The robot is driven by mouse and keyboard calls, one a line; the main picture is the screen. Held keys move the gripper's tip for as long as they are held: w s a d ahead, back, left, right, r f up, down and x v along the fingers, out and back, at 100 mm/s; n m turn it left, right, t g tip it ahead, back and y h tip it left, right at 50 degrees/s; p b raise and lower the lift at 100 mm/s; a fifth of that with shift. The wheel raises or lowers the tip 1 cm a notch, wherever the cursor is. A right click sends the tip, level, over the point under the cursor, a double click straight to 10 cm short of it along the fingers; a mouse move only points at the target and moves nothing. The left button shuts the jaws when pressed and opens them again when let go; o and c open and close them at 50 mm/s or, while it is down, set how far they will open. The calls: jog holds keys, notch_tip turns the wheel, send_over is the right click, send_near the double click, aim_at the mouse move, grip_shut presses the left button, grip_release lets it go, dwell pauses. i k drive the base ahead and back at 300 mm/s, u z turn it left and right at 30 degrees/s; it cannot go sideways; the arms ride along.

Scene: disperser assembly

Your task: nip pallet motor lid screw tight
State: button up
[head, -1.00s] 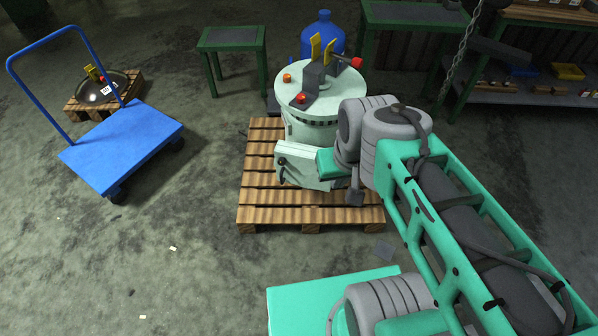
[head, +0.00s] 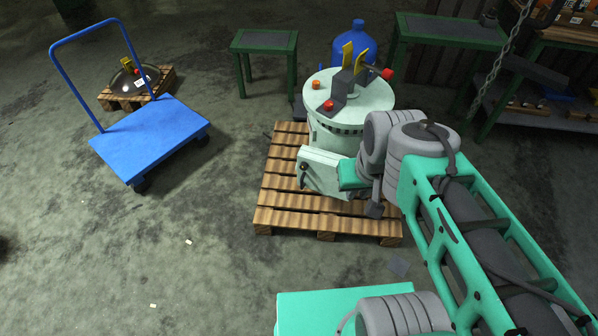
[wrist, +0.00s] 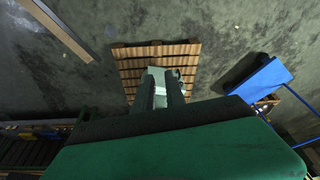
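A pale green cylindrical machine (head: 340,132) stands on a wooden pallet (head: 275,200). A pale green box-shaped housing (head: 325,172) sits low at its front, with a small black knob or screw (head: 303,168) on its left end. My arm comes in from the right, and its green end part overlaps the housing's right side in the head view. In the wrist view my gripper (wrist: 164,88) has two dark fingers apart, with the pale housing (wrist: 154,74) showing between and beyond them. The fingertips are hidden in the head view. I see no screw clearly held, and contact is unclear.
A blue trolley (head: 150,140) stands at the left, before a small pallet with a dark dome (head: 133,80). A green table (head: 262,42), a blue bottle (head: 353,45) and shelves are behind. A chain (head: 497,70) hangs at the right. The left floor is mostly clear.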

aim_at(304, 166)
jog(key=u, duration=0.9)
jog(key=k, duration=1.15)
jog(key=u, duration=1.4)
jog(key=i, duration=1.6)
jog(key=z, duration=1.25)
jog(key=i, duration=0.95)
jog(key=z, duration=0.85)
